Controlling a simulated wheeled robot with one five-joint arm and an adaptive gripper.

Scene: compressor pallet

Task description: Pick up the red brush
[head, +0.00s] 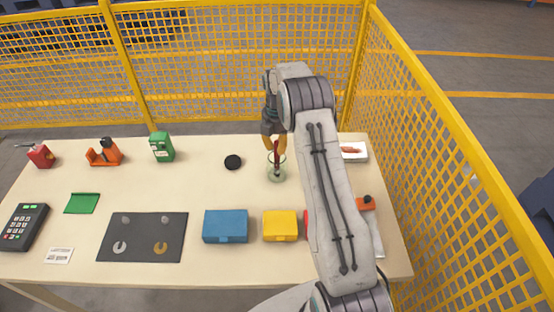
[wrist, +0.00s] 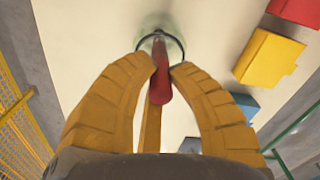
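The red brush (wrist: 159,84) stands handle-up in a clear glass jar (head: 276,176) toward the back of the table. The jar's round rim also shows in the wrist view (wrist: 181,45). My gripper (head: 275,147) is over the jar, pointing down. In the wrist view its yellow fingers (wrist: 163,66) curve in, and their tips meet the red handle from both sides, close above the jar's rim. My gripper looks shut on the handle. The brush's lower end is still inside the jar and hard to make out.
A black disc (head: 233,162) lies left of the jar. A blue box (head: 226,226) and a yellow box (head: 281,226) stand nearer the front. A white tray (head: 354,152) is at the back right. Yellow mesh fencing (head: 440,130) closes the right and back sides.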

